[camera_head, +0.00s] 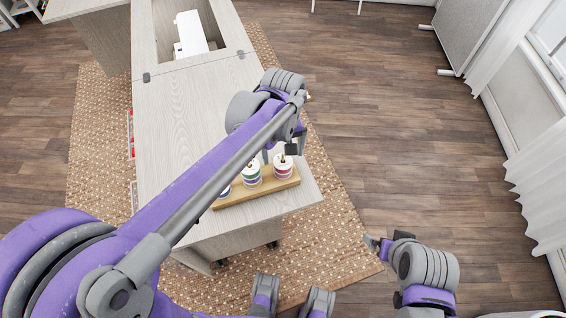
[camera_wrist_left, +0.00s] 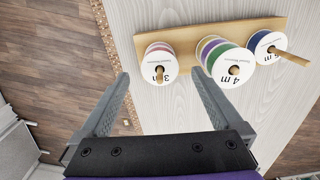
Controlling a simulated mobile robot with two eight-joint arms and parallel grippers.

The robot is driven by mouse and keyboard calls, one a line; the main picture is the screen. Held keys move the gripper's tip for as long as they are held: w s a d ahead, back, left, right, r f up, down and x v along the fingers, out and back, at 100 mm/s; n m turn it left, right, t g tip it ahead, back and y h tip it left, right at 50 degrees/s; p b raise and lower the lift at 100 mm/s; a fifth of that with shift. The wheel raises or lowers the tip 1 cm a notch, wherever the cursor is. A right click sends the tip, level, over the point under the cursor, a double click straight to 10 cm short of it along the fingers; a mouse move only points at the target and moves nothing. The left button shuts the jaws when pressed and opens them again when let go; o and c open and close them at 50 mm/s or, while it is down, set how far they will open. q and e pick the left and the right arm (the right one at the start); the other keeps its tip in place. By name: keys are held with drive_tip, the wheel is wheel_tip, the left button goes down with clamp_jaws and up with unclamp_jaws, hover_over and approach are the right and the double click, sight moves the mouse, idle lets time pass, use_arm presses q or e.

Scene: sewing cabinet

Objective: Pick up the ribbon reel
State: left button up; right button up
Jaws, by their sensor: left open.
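Three ribbon reels with white faces stand in a row on a wooden stand (camera_head: 230,201), which also shows in the left wrist view (camera_wrist_left: 185,33). The reel marked 3 m (camera_wrist_left: 153,50) has a reddish edge and appears as the right one in the head view (camera_head: 284,173). The 4 m reel (camera_wrist_left: 213,51) has green and purple bands and is the middle one (camera_head: 251,180). The third reel (camera_wrist_left: 259,43) is blue-edged. My left gripper (camera_wrist_left: 160,76) is open and empty, fingers either side of the 3 m reel's line but short of it. My right gripper (camera_head: 374,242) is small and unclear, away from the cabinet.
The stand lies near the front end of the pale wood cabinet top (camera_head: 190,120). A white sewing machine (camera_head: 190,35) sits in the recess at the far end. A woven rug (camera_head: 325,225) lies under the cabinet. The floor to the right is clear.

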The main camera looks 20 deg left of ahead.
sight(283, 159)
use_arm(q)
drive_tip(key=shift+f, duration=1.6)
drive_tip(key=c, duration=1.4)
wheel_tip(283, 159, up, 10)
drive_tip(key=shift+r+p, duration=0.1)
drive_tip(key=shift+p, duration=0.35)
